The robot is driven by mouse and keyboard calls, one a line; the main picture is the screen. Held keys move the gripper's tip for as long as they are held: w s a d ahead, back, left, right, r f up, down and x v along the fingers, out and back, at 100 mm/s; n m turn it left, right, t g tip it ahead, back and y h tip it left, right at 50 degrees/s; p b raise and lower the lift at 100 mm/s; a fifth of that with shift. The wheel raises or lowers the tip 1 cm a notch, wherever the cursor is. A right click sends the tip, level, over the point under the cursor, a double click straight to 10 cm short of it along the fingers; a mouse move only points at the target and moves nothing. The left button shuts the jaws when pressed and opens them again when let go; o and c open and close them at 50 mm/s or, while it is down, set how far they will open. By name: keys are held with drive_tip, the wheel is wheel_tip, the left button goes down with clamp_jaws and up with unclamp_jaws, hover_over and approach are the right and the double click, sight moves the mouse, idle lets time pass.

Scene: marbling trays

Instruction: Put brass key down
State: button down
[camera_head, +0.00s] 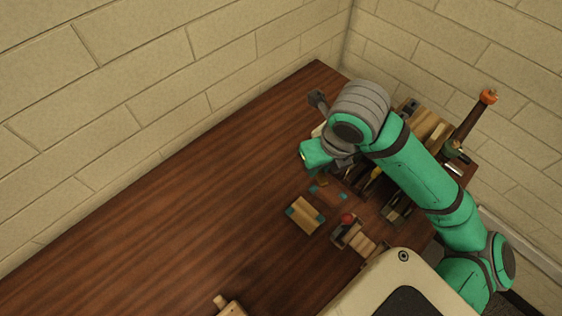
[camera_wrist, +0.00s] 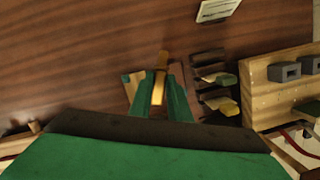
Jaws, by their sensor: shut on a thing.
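The brass key (camera_wrist: 160,78) shows in the wrist view as a narrow golden piece standing out between the green fingers of my gripper (camera_wrist: 160,95). My gripper is shut on it. The key and the fingers are over the brown wooden table (camera_wrist: 90,60); I cannot tell whether the key touches the surface. In the head view my arm and wrist cover most of the gripper, and I cannot make out the key clearly there.
A pale board with grey blocks (camera_wrist: 285,72) stands right in the wrist view. A white card (camera_wrist: 217,10) lies beyond.

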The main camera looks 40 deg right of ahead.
drive_tip(key=w+a+f, duration=0.1)
drive_tip(key=w+f, duration=0.2)
drive_tip(key=w, duration=0.4)
approach(280, 170)
drive_tip(key=shift+d+f, duration=0.35)
drive_tip(key=shift+f, duration=0.35)
drive_tip(key=shift+w+a+f, duration=0.15)
drive_tip(key=shift+w+f, duration=0.45)
drive_tip(key=shift+a+x, duration=0.2)
drive_tip(key=shift+x, duration=1.5)
drive_tip(key=shift+s, duration=0.15)
drive_tip(key=c, duration=1.7)
unclamp_jaws()
drive_tip(key=shift+f, duration=0.1)
drive_tip(key=shift+o, duration=0.2)
drive_tip(key=shift+s+d, duration=0.1)
drive_tip(key=shift+d, duration=0.05)
